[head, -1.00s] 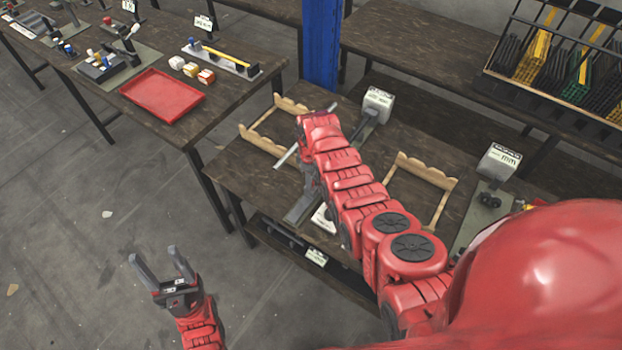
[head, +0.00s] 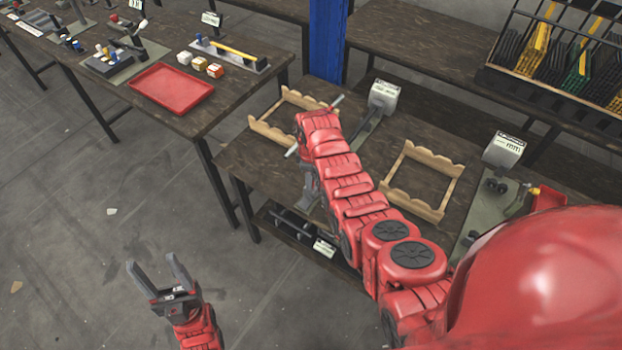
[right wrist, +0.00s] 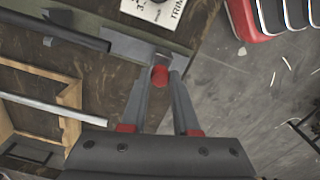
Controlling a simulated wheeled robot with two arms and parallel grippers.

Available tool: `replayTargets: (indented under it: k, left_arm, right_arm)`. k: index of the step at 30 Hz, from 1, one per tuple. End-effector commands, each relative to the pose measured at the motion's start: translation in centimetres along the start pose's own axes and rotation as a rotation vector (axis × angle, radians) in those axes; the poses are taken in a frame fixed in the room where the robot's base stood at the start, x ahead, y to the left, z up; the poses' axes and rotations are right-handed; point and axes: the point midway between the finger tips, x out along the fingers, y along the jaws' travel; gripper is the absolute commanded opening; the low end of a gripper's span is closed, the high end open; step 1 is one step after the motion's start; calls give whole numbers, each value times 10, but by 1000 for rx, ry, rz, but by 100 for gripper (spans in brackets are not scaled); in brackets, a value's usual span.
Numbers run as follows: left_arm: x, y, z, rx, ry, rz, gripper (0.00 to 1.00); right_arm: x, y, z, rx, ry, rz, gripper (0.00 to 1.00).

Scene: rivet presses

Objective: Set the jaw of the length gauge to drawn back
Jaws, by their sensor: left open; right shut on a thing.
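My right gripper (right wrist: 159,82) is shut on a small red knob (right wrist: 159,74) in the right wrist view. The knob sits at the edge of a flat grey metal strip (right wrist: 122,47), which appears to belong to the length gauge. A dark bar (right wrist: 52,30) runs alongside the strip. In the head view my right arm hides the knob and most of the strip; the right gripper (head: 311,192) shows only partly. How far the jaw stands along the gauge cannot be told. My left gripper (head: 152,272) is open and empty above the floor.
A grey labelled press head (head: 384,95) stands behind my arm, another (head: 503,150) to the right. A red tray (head: 172,88) lies on the left table.

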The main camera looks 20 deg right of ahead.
Motion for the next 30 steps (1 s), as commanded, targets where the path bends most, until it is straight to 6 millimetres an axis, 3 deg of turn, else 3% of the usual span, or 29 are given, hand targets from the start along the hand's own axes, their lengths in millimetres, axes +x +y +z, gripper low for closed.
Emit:
replayTargets:
  k: [8,9,13,24,30]
  left_arm:
    - [0,0,0,0,0,0,59]
    - [0,0,0,0,0,0,59]
    - [0,0,0,0,0,0,59]
    - [-1,0,0,0,0,0,59]
    - [-8,0,1,0,0,0,59]
  right_arm:
    - [4,-7,-3,-6,2,-12,0]
    - [4,-7,-3,-6,2,-12,34]
    - [4,-6,-3,-6,2,-10,58]
    - [1,-4,-3,-4,4,-5,59]
    - [-14,-2,-3,-4,6,-1,59]
